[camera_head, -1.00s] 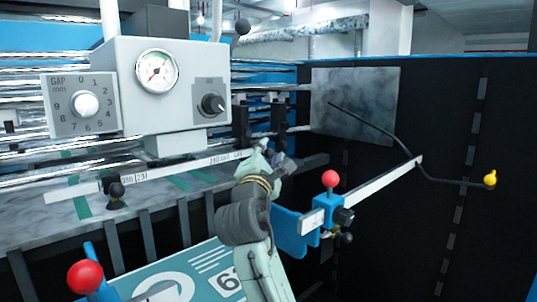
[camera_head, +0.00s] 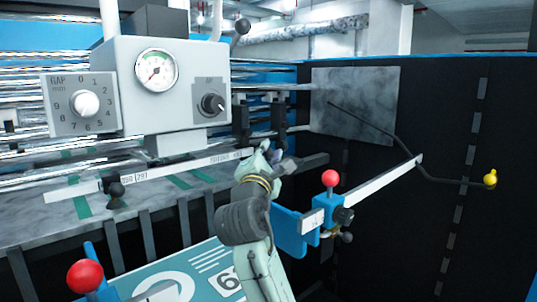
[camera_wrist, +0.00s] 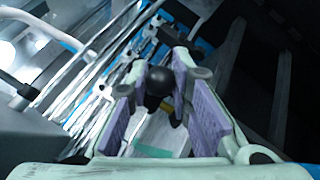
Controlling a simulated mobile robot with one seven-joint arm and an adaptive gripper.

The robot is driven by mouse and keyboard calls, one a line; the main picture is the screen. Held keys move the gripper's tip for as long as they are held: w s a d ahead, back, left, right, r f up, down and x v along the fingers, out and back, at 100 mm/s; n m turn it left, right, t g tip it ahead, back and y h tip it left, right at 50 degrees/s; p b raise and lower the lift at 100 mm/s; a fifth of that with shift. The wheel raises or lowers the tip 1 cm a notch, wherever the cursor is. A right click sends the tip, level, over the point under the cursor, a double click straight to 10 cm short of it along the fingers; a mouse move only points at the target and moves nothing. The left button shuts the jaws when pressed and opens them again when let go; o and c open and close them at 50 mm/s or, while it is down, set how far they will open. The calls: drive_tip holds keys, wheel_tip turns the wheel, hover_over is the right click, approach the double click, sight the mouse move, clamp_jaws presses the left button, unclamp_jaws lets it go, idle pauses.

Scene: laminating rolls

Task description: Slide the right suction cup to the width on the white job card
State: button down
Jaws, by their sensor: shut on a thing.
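My gripper (camera_head: 268,158) is at the right part of the white scale bar (camera_head: 75,190), in front of the rollers. In the wrist view my gripper (camera_wrist: 161,70) has its purple pads on either side of a black ball knob (camera_wrist: 160,82) and is shut on it. This knob seems to belong to the right suction cup; the cup's lower part is hidden by the gripper. The left suction cup (camera_head: 116,203), with a similar black knob, stands under the bar's left part. I cannot make out a white job card in these views.
A grey control box with a GAP dial (camera_head: 86,103) and a gauge (camera_head: 157,70) stands above the bar. A side guide with a red knob (camera_head: 330,178) is on the right. Another red knob (camera_head: 85,276) is front left, beside teal sheets (camera_head: 170,268).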

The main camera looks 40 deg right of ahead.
drive_tip(key=a+b, duration=0.1)
drive_tip(key=a, duration=0.6)
drive_tip(key=shift+s+a, duration=0.15)
drive_tip(key=shift+s, duration=0.1)
drive_tip(key=c, duration=1.4)
unclamp_jaws()
drive_tip(key=shift+d, duration=0.2)
